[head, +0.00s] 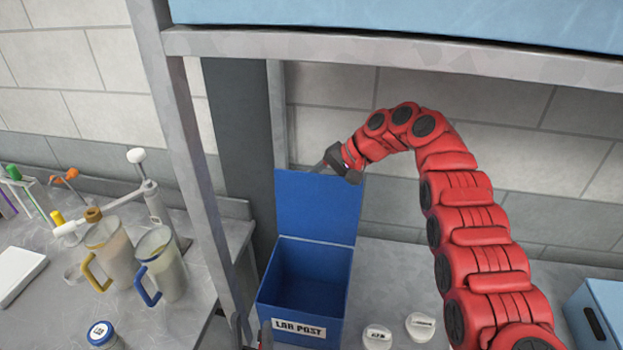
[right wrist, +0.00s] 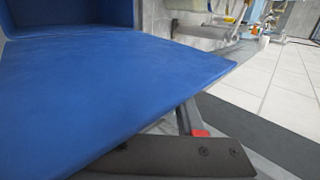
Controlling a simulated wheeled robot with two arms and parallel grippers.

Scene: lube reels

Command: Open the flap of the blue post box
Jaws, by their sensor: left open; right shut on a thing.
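The blue post box (head: 305,280), labelled "LAB POST", stands on the counter with its dark inside showing from above. Its blue flap (head: 318,205) stands raised at the back of the opening. My right gripper (head: 338,163) reaches over from the right and is shut on the flap's top edge. In the right wrist view the flap (right wrist: 120,90) fills much of the picture, with a dark finger of the right gripper (right wrist: 170,150) against its edge. My left gripper (head: 250,332) is open, at the box's front left corner, mostly cut off by the frame's bottom edge.
A grey frame post (head: 190,180) rises left of the box, and a shelf beam (head: 400,52) runs above. Two jugs (head: 160,262) stand on the left bench. Two white-lidded jars (head: 420,325) sit right of the box, and a light blue box (head: 597,310) is at far right.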

